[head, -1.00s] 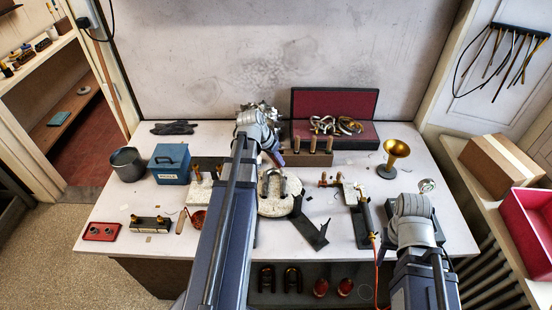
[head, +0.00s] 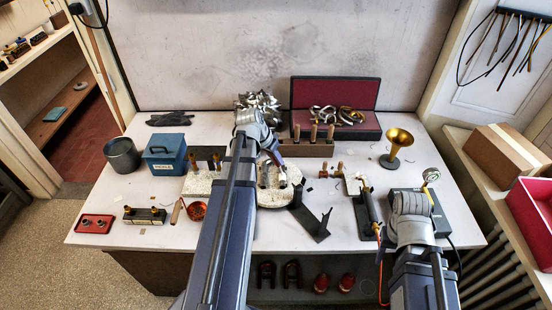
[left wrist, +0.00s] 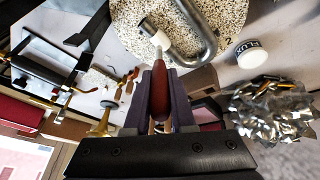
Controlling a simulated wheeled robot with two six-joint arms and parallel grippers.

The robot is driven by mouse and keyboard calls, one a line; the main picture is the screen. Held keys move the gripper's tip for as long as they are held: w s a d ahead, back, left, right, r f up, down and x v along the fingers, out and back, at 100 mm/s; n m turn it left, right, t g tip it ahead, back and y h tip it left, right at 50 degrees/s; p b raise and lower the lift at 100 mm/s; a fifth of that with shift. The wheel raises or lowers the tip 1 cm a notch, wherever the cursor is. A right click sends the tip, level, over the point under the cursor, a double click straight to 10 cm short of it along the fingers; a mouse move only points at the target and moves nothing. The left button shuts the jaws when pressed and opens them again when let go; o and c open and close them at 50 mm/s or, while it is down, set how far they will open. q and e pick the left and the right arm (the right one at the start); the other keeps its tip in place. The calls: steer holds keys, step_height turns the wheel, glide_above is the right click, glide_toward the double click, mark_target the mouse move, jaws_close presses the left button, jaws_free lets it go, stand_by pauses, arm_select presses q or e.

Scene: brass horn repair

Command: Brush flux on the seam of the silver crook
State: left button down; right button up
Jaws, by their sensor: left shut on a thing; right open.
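My left gripper (left wrist: 160,78) is shut on a brush with a red-brown handle (left wrist: 159,98). The brush's pale tip points at the silver crook (left wrist: 208,38) and appears at or very close to one leg of it; contact is unclear. The crook, a bent tube, lies on a round speckled board (left wrist: 130,18). In the head view the crook (head: 283,178) is partly hidden by my left gripper (head: 275,156). A white flux jar (left wrist: 250,54) stands beside the board. My right gripper (head: 412,212) is low at the right of the bench, open, its fingers mostly hidden by its wrist.
A crumpled silver foil heap (head: 258,102) and a wooden tool rack (head: 310,149) stand behind the board. A dark angled stand (head: 318,222) and a clamp fixture (head: 369,212) stand to its right. A brass bell (head: 398,142) stands at the back right.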

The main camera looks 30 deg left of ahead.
arm_select(q)
steer(key=shift+f+b, duration=0.45)
steer(key=shift+b, duration=0.05)
steer(key=shift+r, duration=0.1)
stand_by(0.8)
step_height(320, 180, up, 9)
steer(key=p, duration=0.9)
